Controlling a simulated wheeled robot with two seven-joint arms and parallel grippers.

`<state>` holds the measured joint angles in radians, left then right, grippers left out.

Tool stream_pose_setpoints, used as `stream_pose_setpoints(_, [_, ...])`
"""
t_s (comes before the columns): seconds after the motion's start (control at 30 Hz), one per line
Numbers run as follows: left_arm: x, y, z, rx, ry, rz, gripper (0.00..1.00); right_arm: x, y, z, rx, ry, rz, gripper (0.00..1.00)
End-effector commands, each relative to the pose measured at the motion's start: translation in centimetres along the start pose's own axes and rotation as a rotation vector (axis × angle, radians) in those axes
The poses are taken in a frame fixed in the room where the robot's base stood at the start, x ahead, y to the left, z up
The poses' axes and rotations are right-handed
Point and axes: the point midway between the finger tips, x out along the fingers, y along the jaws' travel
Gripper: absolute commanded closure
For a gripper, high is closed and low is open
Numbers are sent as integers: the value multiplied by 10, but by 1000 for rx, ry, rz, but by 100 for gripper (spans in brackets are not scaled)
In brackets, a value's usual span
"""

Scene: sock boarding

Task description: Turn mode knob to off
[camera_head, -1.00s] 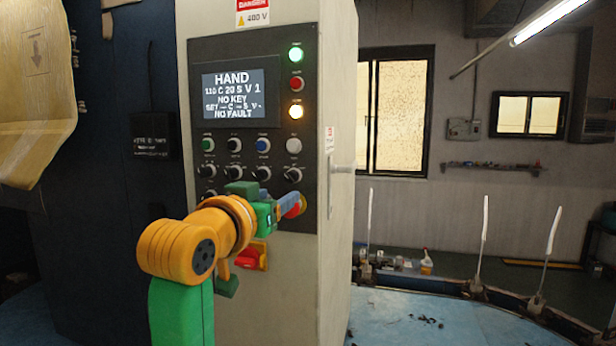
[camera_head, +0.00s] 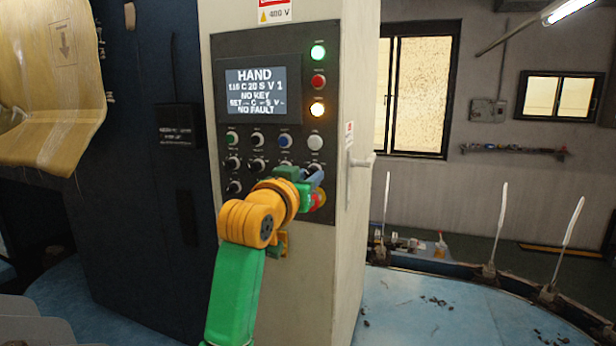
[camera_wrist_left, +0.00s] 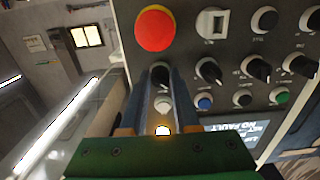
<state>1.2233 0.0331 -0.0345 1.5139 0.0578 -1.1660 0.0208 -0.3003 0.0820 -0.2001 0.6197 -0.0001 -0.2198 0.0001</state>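The control panel (camera_head: 221,205) carries two rows of black selector knobs, and its screen (camera_head: 262,95) reads HAND. The knob labels are too small to read, so I cannot tell which is the mode knob. My left gripper (camera_head: 316,180) is at the panel's right side, over the right end of the knob rows. In the left wrist view, where the panel appears upside down, the gripper's two fingers (camera_wrist_left: 162,88) stand apart. An end knob (camera_wrist_left: 160,74) shows between their tips; I cannot tell whether they touch it. My right gripper is out of view.
A red emergency stop (camera_wrist_left: 155,29) sits just beyond the fingertips, partly hidden in the head view. A white button (camera_wrist_left: 163,104) and a blue button (camera_wrist_left: 204,102) are close by.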

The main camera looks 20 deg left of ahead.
Motion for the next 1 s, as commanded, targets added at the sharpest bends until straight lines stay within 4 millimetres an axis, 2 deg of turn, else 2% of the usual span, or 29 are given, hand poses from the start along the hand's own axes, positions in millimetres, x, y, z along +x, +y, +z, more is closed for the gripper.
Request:
stream_pose_setpoints(0.27, [0,0,-1,19,3,0,100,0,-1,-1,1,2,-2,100])
stream_pose_setpoints(0.43, [0,0,-2,92,4,-1,100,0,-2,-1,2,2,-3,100])
stream_pose_setpoints(1.0, [-1,-1,-2,548,6,-2,100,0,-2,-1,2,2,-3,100])
